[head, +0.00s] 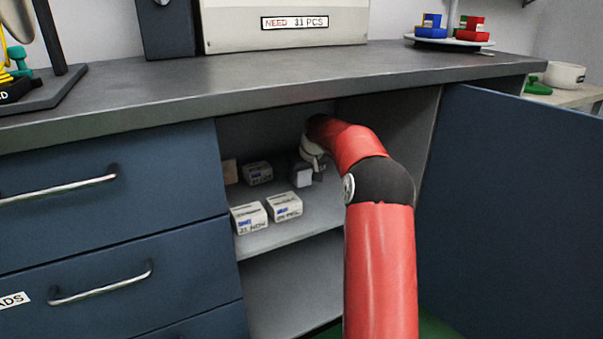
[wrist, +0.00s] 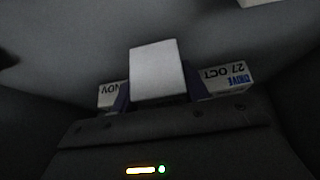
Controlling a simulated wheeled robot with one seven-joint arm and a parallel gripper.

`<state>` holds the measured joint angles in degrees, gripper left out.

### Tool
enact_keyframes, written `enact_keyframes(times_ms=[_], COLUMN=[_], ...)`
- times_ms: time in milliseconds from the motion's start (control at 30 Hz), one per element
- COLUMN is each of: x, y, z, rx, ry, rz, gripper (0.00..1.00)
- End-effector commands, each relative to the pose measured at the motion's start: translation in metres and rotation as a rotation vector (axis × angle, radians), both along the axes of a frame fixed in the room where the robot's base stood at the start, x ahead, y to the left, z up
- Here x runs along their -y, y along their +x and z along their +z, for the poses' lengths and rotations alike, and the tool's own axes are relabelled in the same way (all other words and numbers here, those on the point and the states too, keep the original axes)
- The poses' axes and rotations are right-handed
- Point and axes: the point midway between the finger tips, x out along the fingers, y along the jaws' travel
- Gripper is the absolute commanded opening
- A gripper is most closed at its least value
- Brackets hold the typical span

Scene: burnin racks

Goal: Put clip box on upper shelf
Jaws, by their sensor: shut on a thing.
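My gripper (head: 309,167) is inside the open cabinet, above or at its upper shelf (head: 302,222). It is shut on a small white box, seen in the head view (head: 302,178) as a pale face below the gripper. In the wrist view the box (wrist: 158,72) sits between the two dark fingers and shows a blank face. I cannot read a label on it, so I cannot confirm that it is the clip box. Whether its bottom touches the shelf is unclear.
Two labelled white boxes (head: 248,217) (head: 285,206) stand at the shelf's front left. Another box (head: 258,172) and a brown one (head: 230,171) stand behind. The wrist view shows a box marked 27 OCT (wrist: 226,79). The blue door (head: 515,210) is open at right.

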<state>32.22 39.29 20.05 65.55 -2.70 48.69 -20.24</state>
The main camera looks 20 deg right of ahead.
Motion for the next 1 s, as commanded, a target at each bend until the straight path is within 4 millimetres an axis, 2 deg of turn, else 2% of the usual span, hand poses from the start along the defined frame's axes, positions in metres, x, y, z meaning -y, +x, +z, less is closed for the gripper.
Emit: enact_keyframes(times_ms=[267, 300, 467, 767, 900, 1000], x=[0.000, 0.000, 0.000, 0.000, 0.000, 0.002], y=[0.000, 0.000, 0.000, 0.000, 0.000, -0.010], z=[-0.006, -0.006, -0.006, -0.004, 0.011, 0.026], rx=[0.000, 0.000, 0.000, 0.000, 0.002, 0.003], ry=[0.000, 0.000, 0.000, 0.000, -0.001, -0.003], rz=[0.000, 0.000, 0.000, 0.000, 0.000, -0.001], gripper=[0.21, 0.47, 0.67, 0.67, 0.67, 0.67])
